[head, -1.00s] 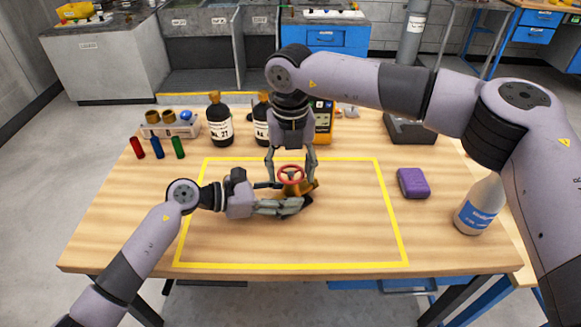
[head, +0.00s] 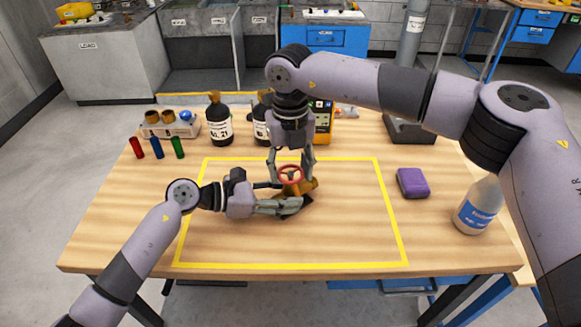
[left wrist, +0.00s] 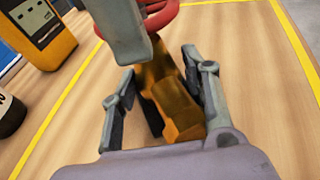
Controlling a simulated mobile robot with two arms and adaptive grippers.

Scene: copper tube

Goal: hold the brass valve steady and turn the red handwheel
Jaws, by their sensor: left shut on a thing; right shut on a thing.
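The brass valve (head: 309,186) sits on the wooden table inside the yellow outline, with the red handwheel (head: 290,174) on top. My left gripper (head: 297,202) reaches in from the left and is shut on the valve body. The left wrist view shows the brass valve (left wrist: 172,100) between the two fingers, and part of the red handwheel (left wrist: 163,14) at the top edge. My right gripper (head: 291,165) comes down from above and is shut on the handwheel, its fingers at either side of the rim. The left gripper hides part of the valve.
Dark bottles (head: 219,124) and a yellow meter (head: 323,122) stand behind the grippers. Red, blue (head: 157,147) and green cylinders stand at the left. A purple block (head: 412,183) and a white bottle (head: 479,205) are at the right. The front of the outlined area is clear.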

